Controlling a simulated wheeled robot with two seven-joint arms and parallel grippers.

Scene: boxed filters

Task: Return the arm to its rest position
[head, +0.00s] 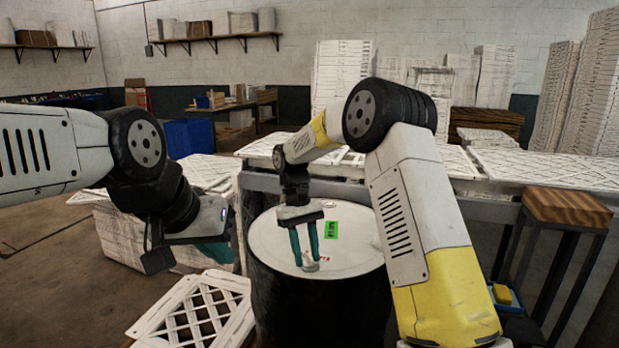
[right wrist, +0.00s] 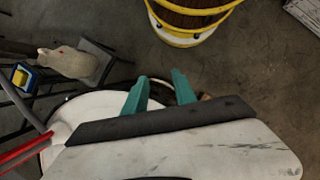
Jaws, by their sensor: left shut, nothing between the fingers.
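My left gripper (head: 216,252) hangs at the left of the head view, left of the drum and clear of it. Its teal fingers are partly hidden behind the dark gripper body; it is shut and empty. My right gripper (head: 306,262) points down over the white lid of a dark drum (head: 264,236), its two teal fingers apart. A small pale object (head: 310,266) shows at its fingertips; I cannot tell whether they touch it. The right wrist view shows the right gripper (right wrist: 160,82) open, with nothing clearly held between the fingers.
A green label (head: 331,230) lies on the drum lid. A table with white filter frames (head: 545,170) stands behind. A wooden-topped stool (head: 566,207) is at the right. A white lattice frame (head: 200,312) is low at front left. A yellow-rimmed bucket (right wrist: 182,40) stands on the floor.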

